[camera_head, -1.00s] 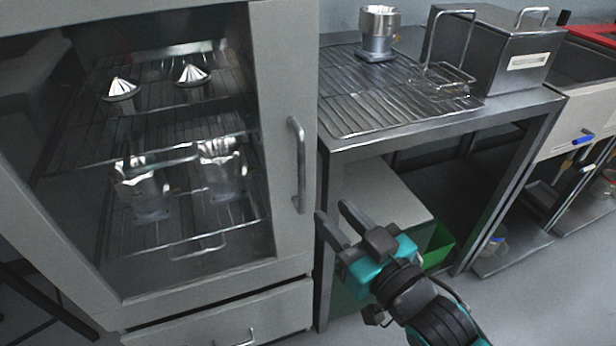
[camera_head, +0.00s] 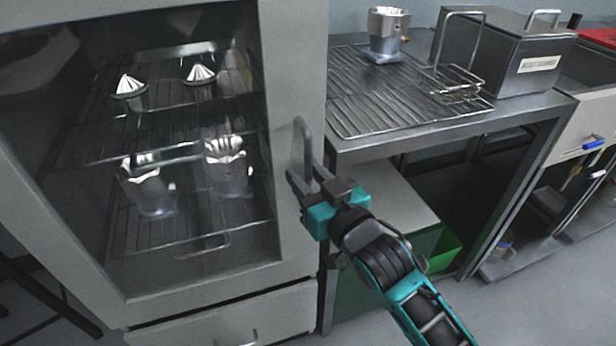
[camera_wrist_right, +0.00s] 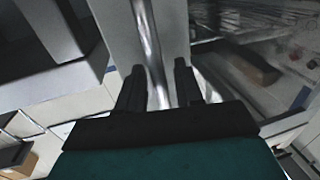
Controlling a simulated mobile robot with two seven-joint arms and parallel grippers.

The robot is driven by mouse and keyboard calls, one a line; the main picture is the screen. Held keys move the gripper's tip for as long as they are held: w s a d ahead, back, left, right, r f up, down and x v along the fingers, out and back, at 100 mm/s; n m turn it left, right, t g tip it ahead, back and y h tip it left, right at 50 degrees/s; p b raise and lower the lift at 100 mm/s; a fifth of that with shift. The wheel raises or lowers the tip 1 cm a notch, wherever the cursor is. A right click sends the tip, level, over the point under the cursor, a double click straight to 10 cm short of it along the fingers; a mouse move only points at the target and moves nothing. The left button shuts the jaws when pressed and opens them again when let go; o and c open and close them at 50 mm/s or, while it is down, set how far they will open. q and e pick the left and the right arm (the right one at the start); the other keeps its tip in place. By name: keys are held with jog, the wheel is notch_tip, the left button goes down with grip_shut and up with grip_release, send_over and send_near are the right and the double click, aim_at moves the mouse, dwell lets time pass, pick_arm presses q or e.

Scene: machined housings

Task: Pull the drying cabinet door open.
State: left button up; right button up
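The drying cabinet stands at the left in the head view, its pale grey door (camera_head: 293,60) shut, with a large window. A vertical bar handle (camera_head: 304,140) is on the right side of the door. My right gripper (camera_head: 305,177) is at the lower part of this handle. In the right wrist view the handle (camera_wrist_right: 149,50) runs down between the two fingers of the right gripper (camera_wrist_right: 160,75). The fingers are open, with a gap on each side of the bar. My left gripper is not in view.
Behind the window, wire shelves hold metal cones (camera_head: 130,86) and cups (camera_head: 150,190). A drawer (camera_head: 230,318) is below the door. A metal table (camera_head: 440,125) with a rack stands to the right, a green bin (camera_head: 440,250) under it.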

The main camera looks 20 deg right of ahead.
jog(key=shift+c, duration=0.3)
grip_shut()
jog(key=shift+s, duration=0.2)
